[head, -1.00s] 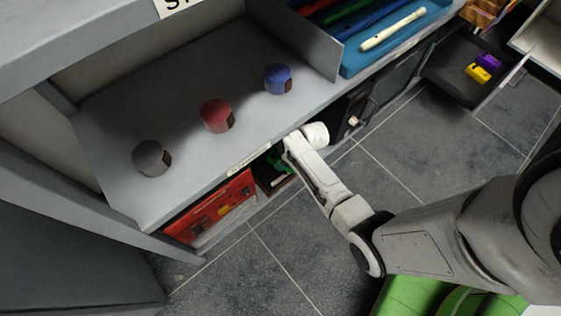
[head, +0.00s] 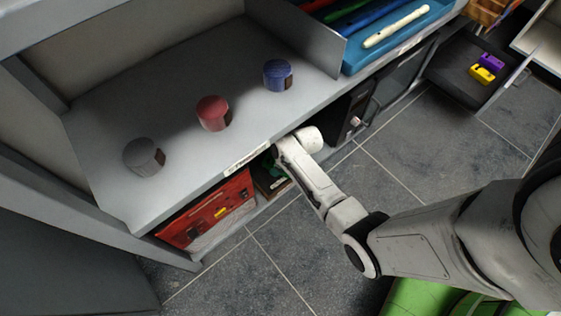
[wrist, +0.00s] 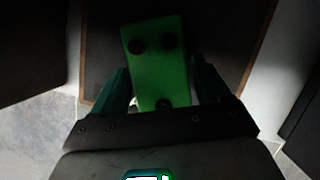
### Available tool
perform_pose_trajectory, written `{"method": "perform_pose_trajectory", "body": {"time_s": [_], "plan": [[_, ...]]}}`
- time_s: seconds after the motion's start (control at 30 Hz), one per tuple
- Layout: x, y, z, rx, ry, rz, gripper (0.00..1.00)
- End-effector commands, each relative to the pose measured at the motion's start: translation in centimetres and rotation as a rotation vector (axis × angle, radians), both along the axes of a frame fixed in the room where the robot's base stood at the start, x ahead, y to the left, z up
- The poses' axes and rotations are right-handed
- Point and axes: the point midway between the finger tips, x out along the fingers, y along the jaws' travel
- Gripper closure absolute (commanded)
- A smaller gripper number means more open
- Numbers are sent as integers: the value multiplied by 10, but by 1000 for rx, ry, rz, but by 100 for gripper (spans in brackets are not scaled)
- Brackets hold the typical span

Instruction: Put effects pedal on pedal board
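The green effects pedal (wrist: 158,65) with dark round knobs lies between the two fingers of my gripper (wrist: 161,82) in the wrist view, slightly tilted. Its far end reaches past the fingertips. The fingers are close along both its sides, but the dim light hides whether they press on it. In the head view my gripper (head: 277,155) is at the front of the low compartment, with its fingers mostly hidden under the shelf edge. A black board (head: 452,72) at the right, seemingly the pedal board, carries a yellow pedal (head: 482,75) and a purple pedal (head: 491,61).
A grey shelf (head: 190,75) holding grey, red and blue round objects overhangs my gripper. A red case (head: 207,211) stands in the compartment to the left, and a black unit (head: 352,112) to the right. The tiled floor (head: 400,140) in front is clear. A blue tray (head: 385,50) holds flutes.

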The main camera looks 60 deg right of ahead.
Motion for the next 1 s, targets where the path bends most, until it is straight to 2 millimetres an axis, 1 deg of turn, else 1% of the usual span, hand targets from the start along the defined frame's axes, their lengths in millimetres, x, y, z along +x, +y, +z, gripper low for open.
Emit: {"method": "perform_pose_trajectory", "body": {"time_s": [0.03, 0.17, 0.37, 0.47, 0.57, 0.67, 0.7, 0.77, 1.0], "plan": [[0, 0, 0, 0, 0, 0, 19], [0, 0, 0, 0, 0, 0, 7], [0, 0, 0, 0, 0, 0, 7], [0, 0, 4, 0, 0, 0, 7], [-4, 0, 14, 0, 0, 0, 7], [-9, -1, 30, -1, -1, 0, 7], [-12, -1, 38, -1, 0, 0, 7], [-28, -3, 34, 2, 4, -2, 7], [-81, -9, 34, 2, 3, -5, 7]]}}
